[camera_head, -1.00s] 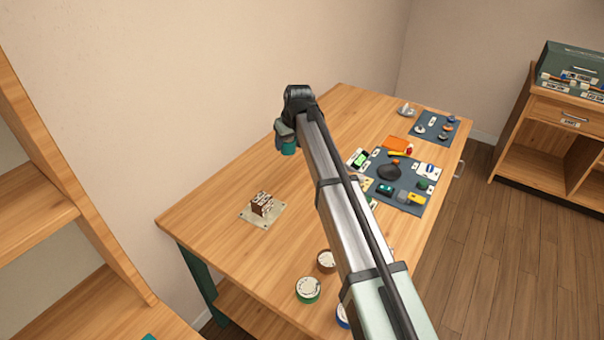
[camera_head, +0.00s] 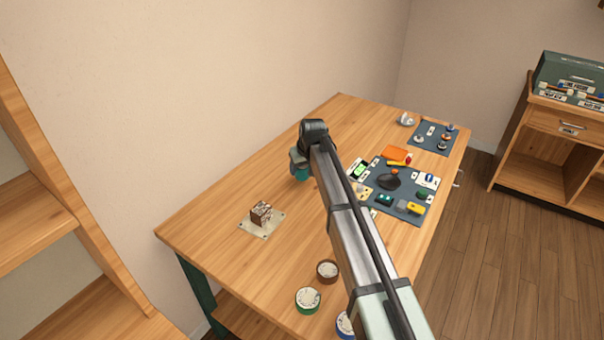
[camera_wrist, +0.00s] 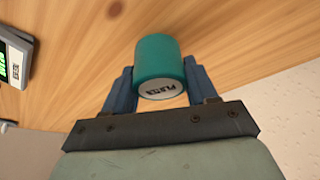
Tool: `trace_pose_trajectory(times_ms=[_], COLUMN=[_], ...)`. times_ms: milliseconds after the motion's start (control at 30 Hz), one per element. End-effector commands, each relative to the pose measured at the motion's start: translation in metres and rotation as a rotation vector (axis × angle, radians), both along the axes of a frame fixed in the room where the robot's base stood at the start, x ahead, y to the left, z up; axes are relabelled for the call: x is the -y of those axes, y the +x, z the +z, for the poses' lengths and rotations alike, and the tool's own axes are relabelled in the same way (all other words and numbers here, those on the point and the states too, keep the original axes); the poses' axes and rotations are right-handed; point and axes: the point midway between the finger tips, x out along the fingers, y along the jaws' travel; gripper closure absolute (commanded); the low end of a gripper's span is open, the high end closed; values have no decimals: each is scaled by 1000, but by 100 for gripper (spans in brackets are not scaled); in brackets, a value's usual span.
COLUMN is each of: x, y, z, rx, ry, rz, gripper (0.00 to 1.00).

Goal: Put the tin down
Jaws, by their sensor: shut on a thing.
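The tin is a teal cylinder with a pale labelled end (camera_wrist: 160,68). In the wrist view it sits between the two blue fingers of my gripper (camera_wrist: 161,82), which is shut on it. In the head view the teal tin (camera_head: 302,174) shows below my gripper (camera_head: 300,163), over the rear left part of the wooden table (camera_head: 215,195). My arm and gripper hide part of it there. I cannot tell whether the tin touches the table top.
A brown patterned block (camera_head: 261,211) stands on a pale plate at the left. Round tins with green (camera_head: 308,299), brown (camera_head: 327,269) and blue rims are near the front. A dark mat (camera_head: 405,208) with several small items lies to the right. Table around the held tin looks clear.

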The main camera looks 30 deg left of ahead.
Motion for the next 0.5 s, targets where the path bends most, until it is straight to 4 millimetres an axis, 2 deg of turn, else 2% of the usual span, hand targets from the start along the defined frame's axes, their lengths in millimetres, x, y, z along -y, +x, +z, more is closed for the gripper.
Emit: trace_pose_trajectory(times_ms=[100, 200, 500], x=[0, 0, 0], y=[0, 0, 0], z=[-17, -25, -26], rx=[-2, -1, 0], ry=[-1, -1, 0], rz=[0, 0, 0], gripper=[76, 76, 76])
